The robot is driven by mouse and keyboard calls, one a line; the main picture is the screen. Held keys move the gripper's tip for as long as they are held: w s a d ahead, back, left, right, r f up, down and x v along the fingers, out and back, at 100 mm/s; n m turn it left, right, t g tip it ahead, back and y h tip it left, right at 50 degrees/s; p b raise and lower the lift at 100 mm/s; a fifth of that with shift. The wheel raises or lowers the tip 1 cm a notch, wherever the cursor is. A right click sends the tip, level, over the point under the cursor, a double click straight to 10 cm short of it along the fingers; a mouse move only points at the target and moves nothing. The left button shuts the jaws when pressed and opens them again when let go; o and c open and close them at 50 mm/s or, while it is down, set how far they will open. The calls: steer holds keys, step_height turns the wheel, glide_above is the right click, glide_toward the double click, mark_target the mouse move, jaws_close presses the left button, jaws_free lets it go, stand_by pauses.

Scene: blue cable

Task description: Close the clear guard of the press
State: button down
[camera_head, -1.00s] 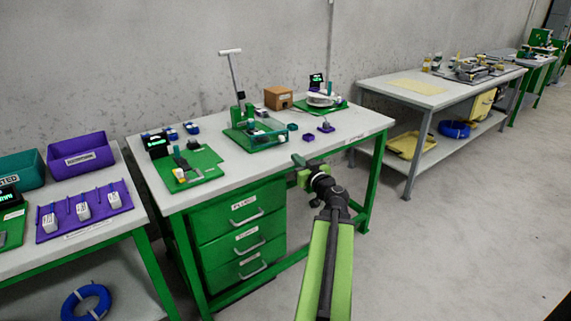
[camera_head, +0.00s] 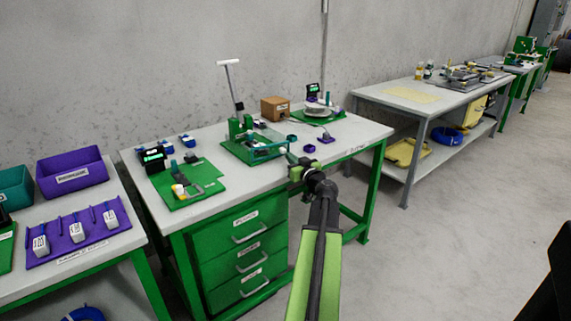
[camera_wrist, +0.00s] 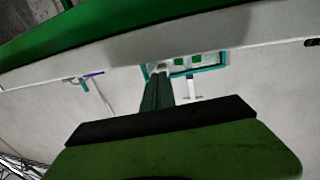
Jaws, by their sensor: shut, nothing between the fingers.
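The press (camera_head: 240,127) stands on a green base on the middle workbench, its lever with a white handle rising above it. Its clear guard (camera_head: 266,152), with a teal frame, is at the front right of the press; its exact angle is too small to tell. My gripper (camera_head: 291,158) is shut and empty, just right of the guard, by the bench's front edge. Whether it touches the guard cannot be told. In the wrist view my gripper's fingers (camera_wrist: 157,92) point toward the teal frame (camera_wrist: 210,68), partly covering it.
A green mat (camera_head: 190,185) with small parts lies left of the press. Green drawers (camera_head: 247,245) are under the bench.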

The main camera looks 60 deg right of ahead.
steer(key=shift+w+d, duration=0.45)
steer(key=shift+w, duration=0.15)
steer(key=shift+w+a, duration=0.1)
steer(key=shift+w, duration=0.05)
steer(key=w+d, duration=0.2)
steer(key=shift+w+d, duration=0.2)
steer(key=shift+d, duration=0.2)
steer(key=shift+a+r, duration=0.1)
steer(key=shift+s, duration=0.1)
steer(key=shift+s+a, duration=0.2)
steer(key=s+d+v, duration=0.1)
steer(key=d+v, duration=0.2)
steer(key=v, duration=1)
steer(key=shift+s+a, duration=0.15)
steer(key=shift+s, duration=0.3)
